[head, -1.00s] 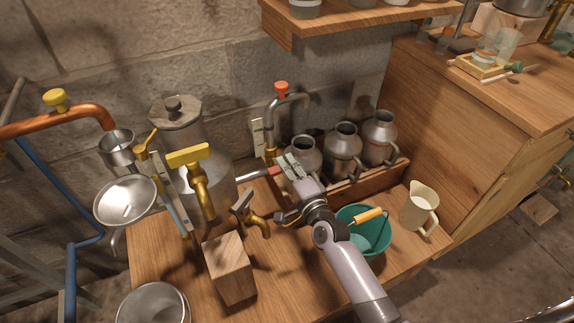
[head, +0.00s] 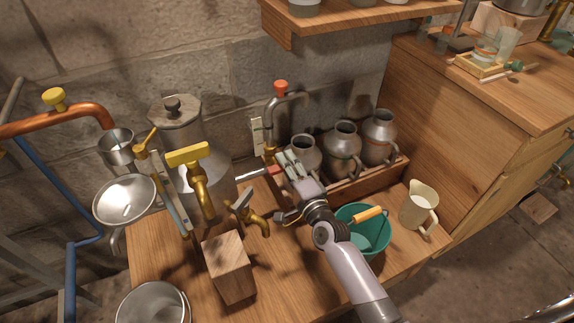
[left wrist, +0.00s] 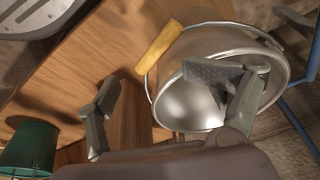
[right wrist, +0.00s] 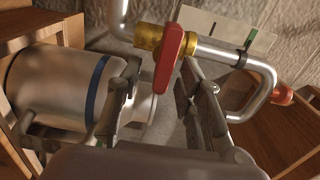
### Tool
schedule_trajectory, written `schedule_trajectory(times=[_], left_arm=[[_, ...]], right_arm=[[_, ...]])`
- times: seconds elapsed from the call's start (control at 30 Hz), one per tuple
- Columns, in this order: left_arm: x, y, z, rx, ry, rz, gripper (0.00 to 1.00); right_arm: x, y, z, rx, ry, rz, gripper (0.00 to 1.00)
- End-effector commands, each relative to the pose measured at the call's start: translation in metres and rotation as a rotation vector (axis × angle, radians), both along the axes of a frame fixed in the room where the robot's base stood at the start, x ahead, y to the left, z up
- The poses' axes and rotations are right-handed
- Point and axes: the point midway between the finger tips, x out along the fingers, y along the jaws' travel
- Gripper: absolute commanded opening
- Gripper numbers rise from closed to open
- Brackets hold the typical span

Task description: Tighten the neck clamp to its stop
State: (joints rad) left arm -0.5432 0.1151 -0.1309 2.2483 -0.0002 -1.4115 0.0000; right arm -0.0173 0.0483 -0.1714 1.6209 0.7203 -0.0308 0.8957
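I cannot tell for sure which part is the neck clamp. A red lever (right wrist: 172,58) on a brass fitting (right wrist: 149,37) is closest to my right gripper; its red end also shows in the head view (head: 274,170). My right gripper (head: 288,160) is over the workbench, before the row of cans. In the right wrist view its fingers (right wrist: 158,92) are apart, with the red lever just beyond the gap; contact is not clear. My left gripper (left wrist: 170,92) is open and empty, above a metal bucket (left wrist: 190,100) with a wooden handle grip. It is outside the head view.
Metal cans (head: 342,150) stand in a wooden crate (head: 372,180) behind my right gripper. A green bucket (head: 376,246) and cream jug (head: 419,205) stand beside my right arm. A yellow-handled tap (head: 187,156), lidded still pot (head: 176,124) and wooden block (head: 230,267) are left.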

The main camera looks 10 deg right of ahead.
Motion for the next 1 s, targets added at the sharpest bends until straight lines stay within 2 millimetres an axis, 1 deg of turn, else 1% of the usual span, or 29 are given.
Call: schedule_trajectory(times=[0.17, 0.3, 0.5, 0.63, 0.83, 1.0], left_arm=[[-0.001, 0.000, 0.000, -0.001, 0.000, 0.000, 0.73], [-0.001, 0.000, 0.000, -0.001, 0.001, 0.001, 0.73], [-0.001, 0.000, 0.001, 0.000, 0.001, 0.001, 0.73], [-0.001, 0.000, 0.001, 0.000, 0.001, 0.001, 0.73], [-0.001, 0.000, 0.001, 0.000, 0.002, 0.001, 0.73], [-0.001, 0.000, 0.009, 0.000, 0.002, 0.001, 0.73]], right_arm=[[-0.023, -0.005, -0.002, -0.002, 0.004, 0.000, 0.34], [-0.045, -0.009, -0.002, -0.001, 0.003, -0.001, 0.34], [-0.068, -0.014, -0.001, 0.000, 0.002, 0.000, 0.34], [-0.075, -0.015, -0.001, 0.001, 0.002, 0.000, 0.34], [-0.076, -0.015, 0.000, 0.000, 0.001, 0.000, 0.34], [-0.076, -0.015, 0.008, 0.000, 0.001, 0.000, 0.34]])
